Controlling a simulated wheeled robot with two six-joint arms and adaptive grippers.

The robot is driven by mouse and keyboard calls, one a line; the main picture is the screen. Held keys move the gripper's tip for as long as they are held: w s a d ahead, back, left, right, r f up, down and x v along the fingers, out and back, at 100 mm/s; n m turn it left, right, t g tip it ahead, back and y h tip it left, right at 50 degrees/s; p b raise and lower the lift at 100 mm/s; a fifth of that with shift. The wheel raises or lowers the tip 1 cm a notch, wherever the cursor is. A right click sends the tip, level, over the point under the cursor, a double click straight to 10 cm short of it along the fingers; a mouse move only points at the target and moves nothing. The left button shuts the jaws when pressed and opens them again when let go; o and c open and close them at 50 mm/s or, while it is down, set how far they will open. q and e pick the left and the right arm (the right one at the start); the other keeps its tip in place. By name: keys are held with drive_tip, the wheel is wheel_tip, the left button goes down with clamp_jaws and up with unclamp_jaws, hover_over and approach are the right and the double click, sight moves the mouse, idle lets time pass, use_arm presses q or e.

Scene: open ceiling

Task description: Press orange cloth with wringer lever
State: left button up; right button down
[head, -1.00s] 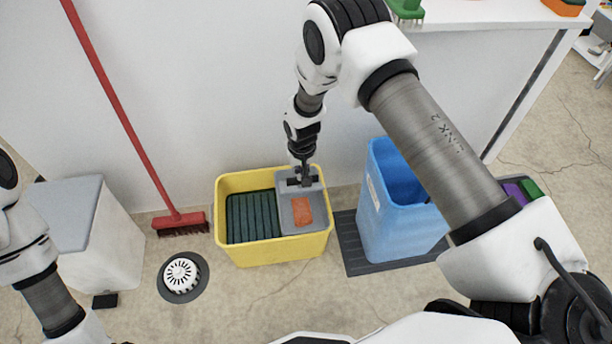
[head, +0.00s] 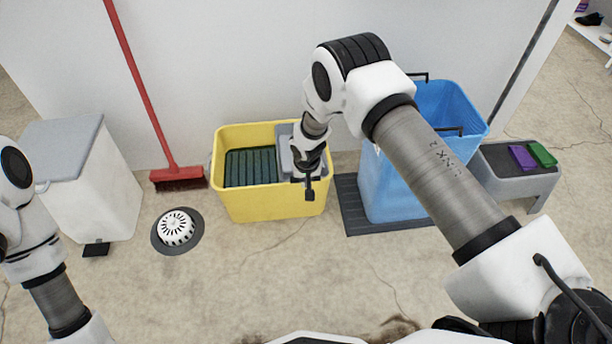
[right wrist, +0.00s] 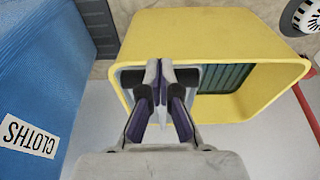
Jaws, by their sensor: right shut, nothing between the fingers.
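The yellow bucket (head: 272,207) stands on the floor against the wall, with a dark green ribbed insert (head: 250,167) inside its left part. The grey wringer (head: 284,150) is at its right side, mostly hidden behind my right arm. My right gripper (head: 309,193) is shut and empty, in front of the bucket's right part in the head view. In the right wrist view the shut fingertips (right wrist: 159,66) overlap the bucket's opening (right wrist: 215,20). The orange cloth is hidden from both views now, and I cannot make out the lever. My left gripper is out of view.
A blue bin (head: 390,190), labelled CLOTHS in the right wrist view (right wrist: 30,137), stands right of the bucket on a dark mat (head: 352,215). A floor drain (head: 177,229), red broom (head: 178,178) and white bin (head: 95,195) are left. The front floor is clear.

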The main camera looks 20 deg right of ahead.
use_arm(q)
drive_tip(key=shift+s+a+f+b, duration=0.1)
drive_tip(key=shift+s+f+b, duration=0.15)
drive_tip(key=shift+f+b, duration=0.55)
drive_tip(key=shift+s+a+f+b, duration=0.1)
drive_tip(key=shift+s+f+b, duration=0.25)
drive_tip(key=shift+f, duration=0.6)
use_arm(e)
drive_tip(key=shift+s+x, duration=0.25)
drive_tip(key=shift+x, duration=0.85)
drive_tip(key=shift+s+x, duration=0.2)
drive_tip(key=shift+x, duration=0.95)
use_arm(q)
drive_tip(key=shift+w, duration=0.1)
use_arm(e)
drive_tip(key=shift+a+f, duration=0.1)
drive_tip(key=shift+a, duration=0.1)
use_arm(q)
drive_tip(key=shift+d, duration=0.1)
use_arm(e)
drive_tip(key=shift+w, duration=0.15)
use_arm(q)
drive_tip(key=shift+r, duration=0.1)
